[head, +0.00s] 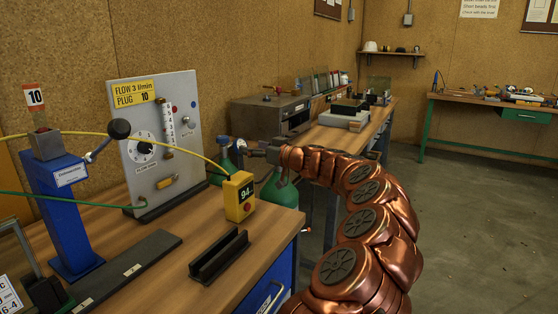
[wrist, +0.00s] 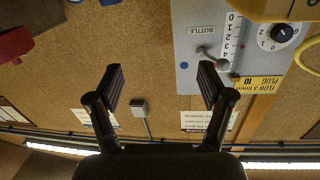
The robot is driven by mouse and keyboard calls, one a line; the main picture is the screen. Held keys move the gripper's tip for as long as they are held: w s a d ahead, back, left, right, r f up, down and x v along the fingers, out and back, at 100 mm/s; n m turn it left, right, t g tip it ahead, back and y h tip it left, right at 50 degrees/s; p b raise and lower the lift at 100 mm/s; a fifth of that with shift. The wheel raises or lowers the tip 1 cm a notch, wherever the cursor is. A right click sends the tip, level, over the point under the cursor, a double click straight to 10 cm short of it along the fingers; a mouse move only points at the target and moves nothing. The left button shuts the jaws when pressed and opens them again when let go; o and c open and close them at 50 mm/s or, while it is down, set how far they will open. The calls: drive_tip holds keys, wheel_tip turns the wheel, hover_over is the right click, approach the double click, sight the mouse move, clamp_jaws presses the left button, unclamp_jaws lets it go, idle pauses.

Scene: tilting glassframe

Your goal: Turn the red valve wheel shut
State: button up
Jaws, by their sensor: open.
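I cannot make out a valve wheel clearly. A dark red part (wrist: 14,44), cut off by the edge, shows at the upper left of the wrist view; it may be the wheel. In the head view, two green bottles stand beyond the bench: one (head: 223,162) behind the yellow box, the other (head: 281,192) below my gripper. My gripper (head: 248,150) is above the nearer bottle, pointing left.
A grey flow panel (head: 160,130), yellow meter box (head: 239,196), blue post (head: 62,208) and black channel (head: 219,257) stand on the near wooden bench. Yellow and green hoses cross it. Another bench with equipment (head: 270,113) is behind. Open floor (head: 470,220) lies right.

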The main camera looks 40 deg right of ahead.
drive_tip(key=s+d+f+m+h, duration=0.1)
drive_tip(key=s+d+f+h, duration=0.15)
drive_tip(key=d, duration=0.45)
drive_tip(key=s+d+f+m+h, duration=0.1)
drive_tip(key=s+d+f+h, duration=0.15)
drive_tip(key=d, duration=0.35)
drive_tip(key=shift+t, duration=0.3)
drive_tip(key=shift+w+d+f, duration=0.1)
drive_tip(key=shift+w+d, duration=0.05)
drive_tip(key=shift+w, duration=1.25)
drive_tip(key=shift+w+d, duration=0.2)
drive_tip(key=shift+w, duration=1.2)
drive_tip(key=shift+w+d+f, duration=0.1)
drive_tip(key=shift+w+d, duration=0.05)
drive_tip(key=shift+w, duration=1.25)
drive_tip(key=c, duration=1.2)
